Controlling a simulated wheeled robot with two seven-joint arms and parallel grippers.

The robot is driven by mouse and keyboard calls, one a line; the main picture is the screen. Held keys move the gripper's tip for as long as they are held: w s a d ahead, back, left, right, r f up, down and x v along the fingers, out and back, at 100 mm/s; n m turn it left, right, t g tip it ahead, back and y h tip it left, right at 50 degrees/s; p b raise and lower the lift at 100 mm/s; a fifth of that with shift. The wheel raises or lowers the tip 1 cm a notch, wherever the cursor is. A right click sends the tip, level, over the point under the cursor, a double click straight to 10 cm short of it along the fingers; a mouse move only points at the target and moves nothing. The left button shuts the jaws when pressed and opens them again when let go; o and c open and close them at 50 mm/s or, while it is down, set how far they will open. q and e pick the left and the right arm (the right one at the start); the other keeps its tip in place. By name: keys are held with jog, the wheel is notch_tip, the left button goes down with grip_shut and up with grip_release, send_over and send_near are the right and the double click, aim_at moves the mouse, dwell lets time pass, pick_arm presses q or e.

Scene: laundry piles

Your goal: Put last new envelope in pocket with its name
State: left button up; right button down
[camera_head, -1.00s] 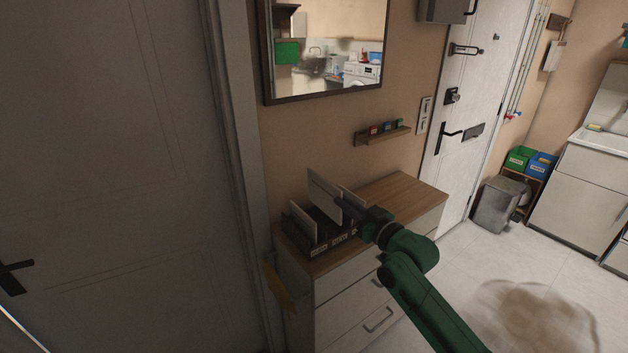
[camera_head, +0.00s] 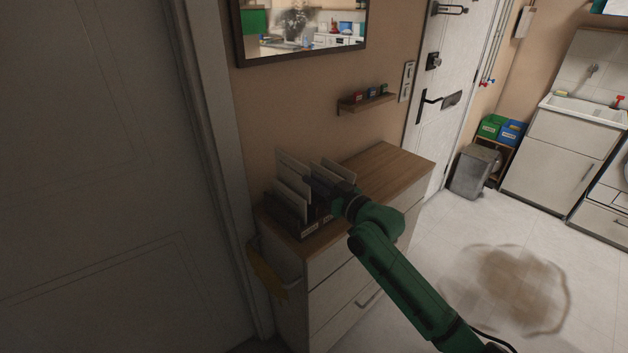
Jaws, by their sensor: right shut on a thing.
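A dark letter sorter (camera_head: 300,234) with small white labels on its front stands at the left end of the wooden dresser top. A pale envelope (camera_head: 289,204) stands in its left part, and more pale envelopes (camera_head: 339,171) stand on the right. My right gripper (camera_head: 309,183) is over the sorter, shut on a pale envelope (camera_head: 292,163) that stands upright above the left part. The envelopes overlap, so I cannot tell whether its lower edge is inside a pocket. My arm hides the sorter's right front. The labels are too small to read. My left gripper is out of view.
The right part of the dresser top (camera_head: 392,165) is clear. A small wall shelf (camera_head: 366,104) and a mirror (camera_head: 303,62) hang above. A yellow cloth (camera_head: 266,272) hangs at the dresser's left side. A brown stain (camera_head: 512,288) marks the floor.

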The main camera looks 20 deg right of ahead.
aim_at(310, 197)
notch_tip(310, 197, down, 6)
jog(key=b, duration=0.3)
jog(key=shift+r+b, duration=0.25)
jog(key=shift+b, duration=0.1)
jog(key=shift+s+f, duration=0.2)
jog(key=shift+f, duration=0.15)
jog(key=c, duration=0.9)
grip_release()
jog(key=shift+w, duration=0.15)
